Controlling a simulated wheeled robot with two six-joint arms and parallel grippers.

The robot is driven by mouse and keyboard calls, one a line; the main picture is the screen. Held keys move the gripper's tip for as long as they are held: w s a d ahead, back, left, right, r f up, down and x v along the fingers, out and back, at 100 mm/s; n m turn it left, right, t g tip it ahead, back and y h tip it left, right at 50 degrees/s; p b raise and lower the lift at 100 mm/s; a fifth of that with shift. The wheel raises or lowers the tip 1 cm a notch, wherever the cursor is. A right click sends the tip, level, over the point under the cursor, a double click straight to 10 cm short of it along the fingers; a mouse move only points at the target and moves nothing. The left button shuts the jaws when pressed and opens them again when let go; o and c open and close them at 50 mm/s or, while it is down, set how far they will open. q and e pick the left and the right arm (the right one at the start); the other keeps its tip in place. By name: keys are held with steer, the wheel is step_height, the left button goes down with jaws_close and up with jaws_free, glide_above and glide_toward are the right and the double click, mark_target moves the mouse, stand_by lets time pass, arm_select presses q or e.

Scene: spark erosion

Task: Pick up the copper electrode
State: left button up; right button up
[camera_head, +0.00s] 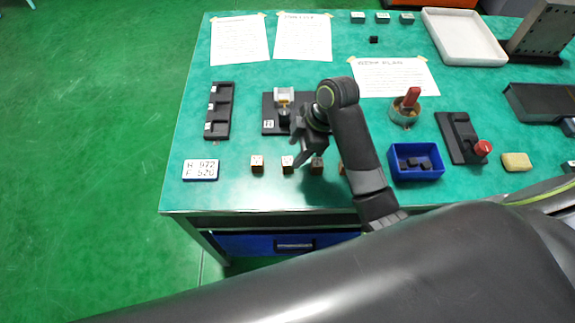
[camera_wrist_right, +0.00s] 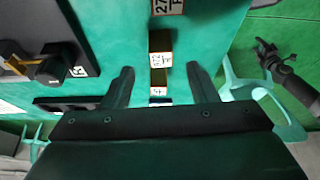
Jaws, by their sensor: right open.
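Several small brown, copper-coloured blocks with white labels stand in a row near the table's front edge; which one is the copper electrode, I cannot tell. In the head view I see one block (camera_head: 257,165), a second (camera_head: 287,162) and a third (camera_head: 316,167) near my right gripper (camera_head: 308,157). In the wrist view the right gripper (camera_wrist_right: 161,72) is open and empty, its fingers apart. A labelled block (camera_wrist_right: 160,52) shows in line with the gap between them. A dark gripper, apparently my left (camera_wrist_right: 264,46), shows small at the wrist view's upper right; its jaws are unclear.
A dark fixture (camera_head: 269,127) stands behind the row, with a black three-slot rack (camera_head: 218,111) to its left. A white number plate (camera_head: 201,170) lies at the left. A blue bin (camera_head: 416,175) stands to the right. Bare table lies between rack and blocks.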

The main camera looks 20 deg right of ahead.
mark_target(289, 161)
steer(key=p+x, duration=0.1)
steer(key=x, duration=0.4)
steer(key=shift+d+f, duration=0.1)
steer(key=shift+f, duration=0.05)
jaws_close()
